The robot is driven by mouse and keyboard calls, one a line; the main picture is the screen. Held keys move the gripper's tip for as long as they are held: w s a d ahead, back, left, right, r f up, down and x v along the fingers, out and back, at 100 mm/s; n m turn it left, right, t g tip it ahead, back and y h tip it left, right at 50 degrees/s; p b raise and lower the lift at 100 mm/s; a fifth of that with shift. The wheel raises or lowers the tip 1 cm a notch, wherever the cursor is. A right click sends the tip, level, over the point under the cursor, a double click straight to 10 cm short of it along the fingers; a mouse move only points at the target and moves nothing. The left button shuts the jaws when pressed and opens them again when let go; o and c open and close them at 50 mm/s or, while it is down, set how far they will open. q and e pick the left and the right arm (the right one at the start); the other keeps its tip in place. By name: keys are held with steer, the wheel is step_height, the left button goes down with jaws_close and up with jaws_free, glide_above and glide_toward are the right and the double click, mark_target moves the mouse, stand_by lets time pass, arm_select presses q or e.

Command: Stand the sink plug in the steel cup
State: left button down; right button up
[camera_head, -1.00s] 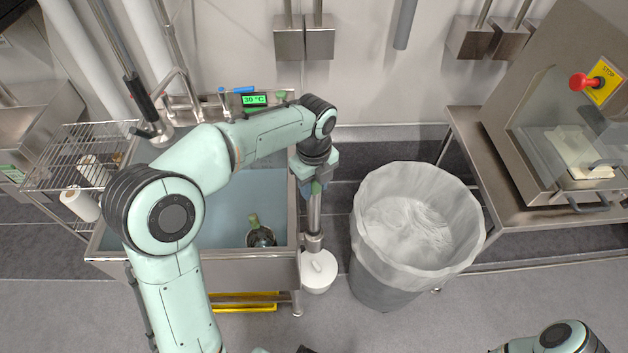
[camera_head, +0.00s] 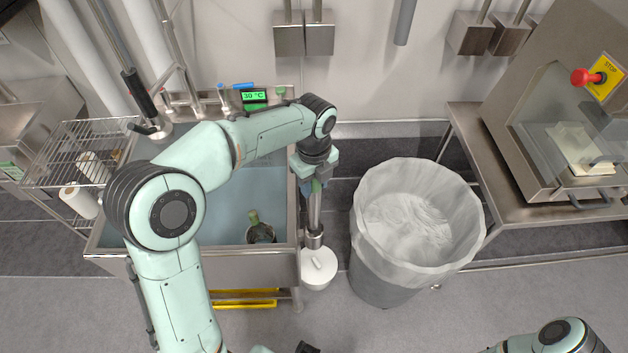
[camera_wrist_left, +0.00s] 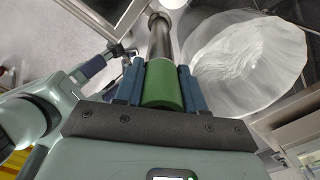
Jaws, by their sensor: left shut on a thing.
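My left gripper (camera_head: 315,184) is shut on the green handle (camera_wrist_left: 163,84) of the sink plug, a long steel tube (camera_wrist_left: 159,37) with a wider collar at its far end. In the head view the sink plug (camera_head: 314,215) hangs nearly upright, just outside the right rim of the sink. A dark, metallic cup (camera_head: 261,235), which looks like the steel cup, is in the sink near its front right corner. A green-topped item (camera_head: 254,216) sticks up at it; how it sits there cannot be told.
The sink (camera_head: 250,268) has a raised wall between plug and cup. A white lidded container (camera_head: 318,268) is below the plug. A lined bin (camera_head: 370,265) stands to the right, and a steel table (camera_head: 500,195) beyond it. A wire rack (camera_head: 65,165) is left of the sink.

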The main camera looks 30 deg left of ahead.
mark_target(314, 204)
arm_select(q)
steer(key=shift+f+b, duration=2.2)
steer(key=shift+f, duration=2.35)
steer(key=c, duration=0.6)
jaws_free()
arm_select(e)
steer(key=f, duration=0.1)
steer(key=s+f, duration=0.1)
steer(key=f, duration=0.1)
steer(key=s+f, duration=0.1)
steer(key=f, duration=0.1)
steer(key=shift+s, duration=0.1)
arm_select(q)
step_height(314, 204, up, 14)
steer(key=shift+f+p, duration=0.25)
steer(key=shift+p, duration=0.95)
arm_select(e)
steer(key=shift+w+r, duration=0.25)
steer(key=shift+r, duration=0.35)
steer(key=shift+w+r, duration=0.2)
steer(key=shift+r, duration=0.4)
